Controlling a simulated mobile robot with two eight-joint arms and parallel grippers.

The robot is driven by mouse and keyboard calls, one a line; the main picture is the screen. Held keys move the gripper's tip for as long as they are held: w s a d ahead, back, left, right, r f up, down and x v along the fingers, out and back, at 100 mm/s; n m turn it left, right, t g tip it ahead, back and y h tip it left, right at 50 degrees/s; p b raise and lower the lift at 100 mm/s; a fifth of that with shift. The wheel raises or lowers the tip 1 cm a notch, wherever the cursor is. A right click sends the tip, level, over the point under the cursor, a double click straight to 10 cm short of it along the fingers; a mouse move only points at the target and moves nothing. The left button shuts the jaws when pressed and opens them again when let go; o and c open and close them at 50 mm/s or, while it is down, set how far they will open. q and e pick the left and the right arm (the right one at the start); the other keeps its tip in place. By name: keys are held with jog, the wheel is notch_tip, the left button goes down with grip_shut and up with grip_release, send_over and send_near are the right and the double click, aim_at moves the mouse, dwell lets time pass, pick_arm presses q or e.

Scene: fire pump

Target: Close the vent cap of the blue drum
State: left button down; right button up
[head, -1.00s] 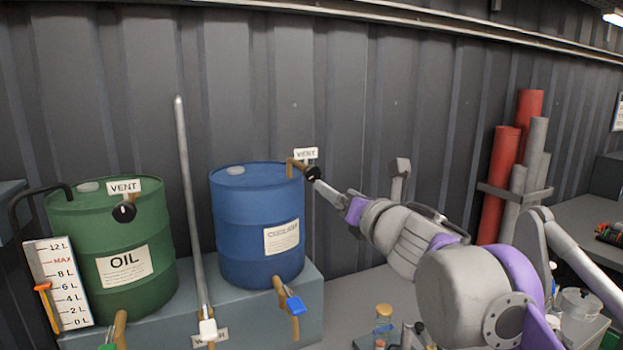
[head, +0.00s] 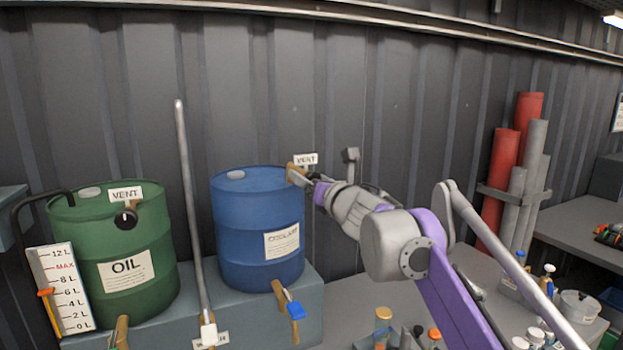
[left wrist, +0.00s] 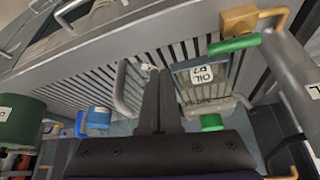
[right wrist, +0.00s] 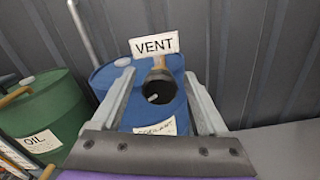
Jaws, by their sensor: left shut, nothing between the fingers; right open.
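The blue drum (head: 258,230) stands upright on a grey ledge in the head view. It also shows in the right wrist view (right wrist: 115,78), with a VENT sign (right wrist: 154,44) above its tan vent pipe (right wrist: 160,64). The dark round vent cap (right wrist: 165,86) at the pipe's end has a small light pin. My right gripper (right wrist: 157,78) is open, its fingers on either side of the cap with gaps visible. In the head view the right gripper (head: 304,179) largely hides the cap. My left gripper (left wrist: 158,72) is shut and empty, away from the drum.
A green OIL drum (head: 115,250) with its own vent stands left. A thin grey pole (head: 190,210) rises between the drums. A blue-handled tap (head: 294,309) is below the blue drum. Bottles (head: 383,322) stand on the bench. The ribbed wall is close behind.

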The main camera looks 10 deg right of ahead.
grip_shut()
dwell(0.3)
